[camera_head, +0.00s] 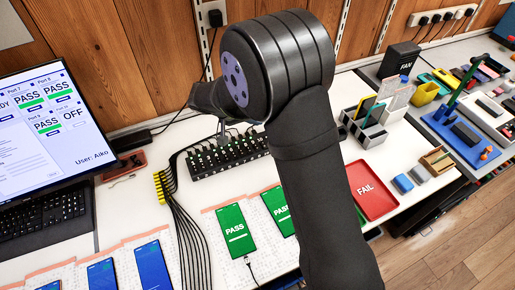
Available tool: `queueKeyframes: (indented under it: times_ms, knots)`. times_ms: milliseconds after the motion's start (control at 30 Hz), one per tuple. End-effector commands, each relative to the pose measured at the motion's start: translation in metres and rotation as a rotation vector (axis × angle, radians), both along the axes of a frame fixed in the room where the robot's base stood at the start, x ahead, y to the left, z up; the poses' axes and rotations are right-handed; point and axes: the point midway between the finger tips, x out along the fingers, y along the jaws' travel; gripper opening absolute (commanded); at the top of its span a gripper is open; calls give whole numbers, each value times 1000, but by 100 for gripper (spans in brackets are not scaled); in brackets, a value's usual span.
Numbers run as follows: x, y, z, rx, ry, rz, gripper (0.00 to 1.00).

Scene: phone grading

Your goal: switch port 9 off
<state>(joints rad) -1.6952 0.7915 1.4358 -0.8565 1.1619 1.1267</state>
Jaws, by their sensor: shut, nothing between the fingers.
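A black multi-port hub (205,162) with a row of switches and sockets lies on the white bench at centre; its right end is partly hidden by my arm. Port labels are too small to read, so I cannot tell which switch is port 9. The monitor (45,120) shows Port 9 with a green PASS, and OFF in the box to its right. My gripper (222,128) is small in view below my wrist, just above the back of the hub; its fingertips look shut and empty. I cannot tell whether they touch a switch.
Yellow-ended black cables (163,187) run left of the hub. Two green PASS phones (236,230) and several blue-screen phones (153,267) lie in front. A red FAIL tray (372,190) is right of my arm. A keyboard (43,215) stands left.

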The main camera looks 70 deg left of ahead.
Motion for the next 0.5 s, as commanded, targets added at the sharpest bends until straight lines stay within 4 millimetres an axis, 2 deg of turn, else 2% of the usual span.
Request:
queueKeyframes:
  times_ms: [100,500]
  knots:
    - [-7,1,-2,0,-12,17,0]
    - [-7,1,-4,-2,-13,17,0]
